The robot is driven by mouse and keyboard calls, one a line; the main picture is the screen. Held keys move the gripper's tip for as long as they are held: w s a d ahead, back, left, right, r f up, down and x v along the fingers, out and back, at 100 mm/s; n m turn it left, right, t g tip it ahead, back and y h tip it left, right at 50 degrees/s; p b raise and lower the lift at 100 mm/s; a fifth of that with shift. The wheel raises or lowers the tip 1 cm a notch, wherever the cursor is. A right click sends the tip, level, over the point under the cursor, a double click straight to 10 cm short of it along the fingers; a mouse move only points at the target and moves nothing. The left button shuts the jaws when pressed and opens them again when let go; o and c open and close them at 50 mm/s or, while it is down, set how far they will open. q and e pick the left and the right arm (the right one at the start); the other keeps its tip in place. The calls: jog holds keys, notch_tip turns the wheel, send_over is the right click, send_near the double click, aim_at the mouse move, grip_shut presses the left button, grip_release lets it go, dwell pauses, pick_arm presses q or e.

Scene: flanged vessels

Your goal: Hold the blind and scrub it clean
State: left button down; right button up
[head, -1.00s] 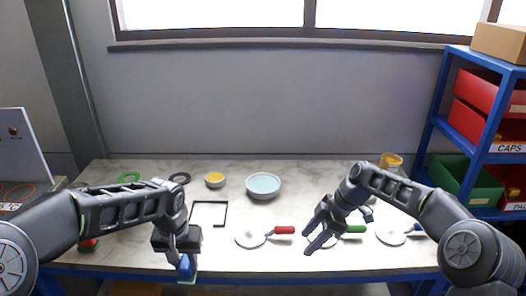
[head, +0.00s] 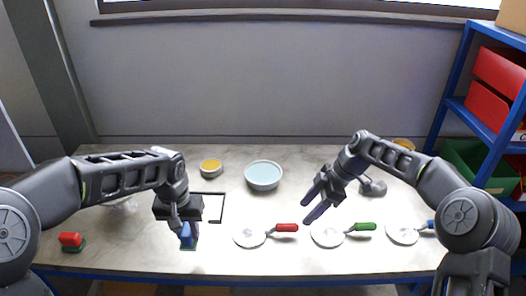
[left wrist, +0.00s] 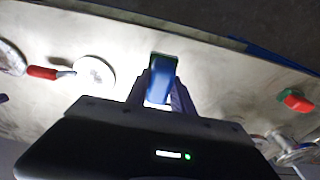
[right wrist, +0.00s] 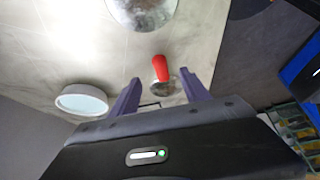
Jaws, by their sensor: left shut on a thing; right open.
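Three round pale blinds lie flat on the table, one with a red handle (head: 286,228), one with a green handle (head: 364,227), one with a blue handle (head: 430,225). The red-handled blind's disc (head: 250,236) also shows in the left wrist view (left wrist: 95,73). My left gripper (head: 187,226) is shut on a blue scrubber (head: 186,238) with a green edge; the scrubber also shows in the left wrist view (left wrist: 160,82). My right gripper (head: 314,203) is open and empty above the table, behind the red handle; that handle shows between its fingers, apart from them, in the right wrist view (right wrist: 160,69).
A bowl of pale blue liquid (head: 263,176) and a smaller yellow-filled dish (head: 210,167) stand at the back. A black frame outline (head: 222,210) lies beside my left gripper. A red-and-green block (head: 72,241) sits at front left. A blue shelf (head: 452,105) stands at right.

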aim_at(295, 224)
pick_arm(q)
notch_tip(295, 224, down, 5)
jog(key=b, duration=0.4)
jog(key=shift+r, duration=0.2)
pick_arm(e)
jog(key=x, duration=0.8)
jog(key=shift+d+f, duration=0.1)
jog(key=shift+f, duration=0.05)
pick_arm(q)
jog(key=shift+f+b, duration=0.45)
jog(key=shift+b, duration=0.2)
pick_arm(e)
jog(key=shift+a+f, duration=0.4)
jog(key=shift+f, duration=0.1)
jog(key=shift+c, duration=0.3)
grip_shut()
